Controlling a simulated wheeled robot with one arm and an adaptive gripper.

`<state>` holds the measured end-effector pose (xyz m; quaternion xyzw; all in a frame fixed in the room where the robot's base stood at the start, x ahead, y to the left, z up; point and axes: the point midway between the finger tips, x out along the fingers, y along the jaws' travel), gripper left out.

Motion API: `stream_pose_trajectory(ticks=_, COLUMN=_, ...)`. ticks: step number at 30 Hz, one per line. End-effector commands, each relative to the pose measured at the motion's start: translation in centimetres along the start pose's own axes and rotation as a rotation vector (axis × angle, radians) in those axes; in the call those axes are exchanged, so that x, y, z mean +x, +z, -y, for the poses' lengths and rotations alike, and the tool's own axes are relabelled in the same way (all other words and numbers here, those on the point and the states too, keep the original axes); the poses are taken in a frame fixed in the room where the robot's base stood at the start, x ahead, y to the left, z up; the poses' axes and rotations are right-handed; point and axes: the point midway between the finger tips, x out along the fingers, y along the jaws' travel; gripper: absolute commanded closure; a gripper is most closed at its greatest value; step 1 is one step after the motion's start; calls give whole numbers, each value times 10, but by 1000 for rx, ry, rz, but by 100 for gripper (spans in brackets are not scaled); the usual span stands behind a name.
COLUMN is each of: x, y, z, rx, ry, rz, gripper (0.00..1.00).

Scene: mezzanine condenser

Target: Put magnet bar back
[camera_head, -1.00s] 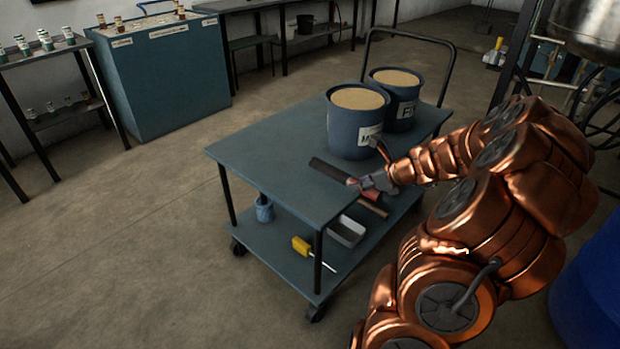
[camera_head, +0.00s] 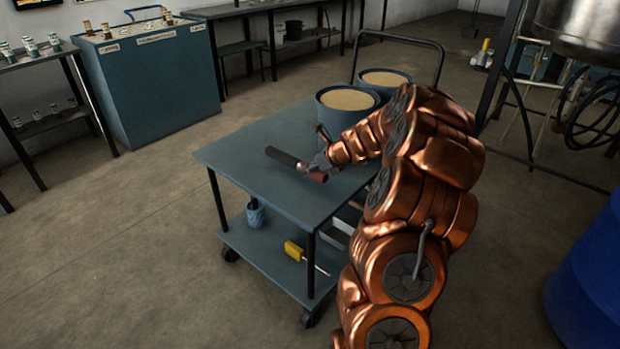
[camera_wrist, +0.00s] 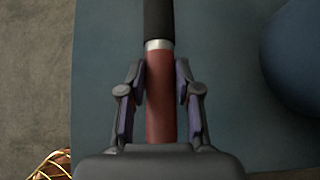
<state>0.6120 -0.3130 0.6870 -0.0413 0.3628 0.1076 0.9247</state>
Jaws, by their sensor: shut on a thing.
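The magnet bar (camera_head: 286,158) has a dark shaft, a pale metal collar and a red handle. My gripper (camera_head: 316,172) is shut on the red handle, over the top of the blue-grey cart (camera_head: 235,153). In the wrist view the gripper's fingers (camera_wrist: 160,100) stand on both sides of the red handle of the magnet bar (camera_wrist: 160,75), and the dark shaft points away. The cart top (camera_wrist: 105,60) lies beneath it. The bar looks a little above the cart top, though the gap is hard to judge. The handle's rear end is hidden by my gripper.
Two blue buckets of sand-coloured material, a nearer one (camera_head: 347,98) and a farther one (camera_head: 386,77), stand at the cart's back. A yellow tool (camera_head: 294,250) and blue cup (camera_head: 255,213) are on the lower shelf. A blue drum (camera_head: 590,275) stands right. Floor left is clear.

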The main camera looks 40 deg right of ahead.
Motion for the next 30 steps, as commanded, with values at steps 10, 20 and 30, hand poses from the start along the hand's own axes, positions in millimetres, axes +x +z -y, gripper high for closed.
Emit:
stream_pose_trajectory(ticks=10, x=23, y=-25, z=0, rx=2, ry=-1, rz=0, gripper=100)
stream_pose_trajectory(ticks=20, x=23, y=-26, z=0, rx=0, ry=0, rz=-1, gripper=64)
stream_pose_trajectory(ticks=30, x=23, y=-26, z=0, rx=1, ry=0, rz=-1, gripper=42)
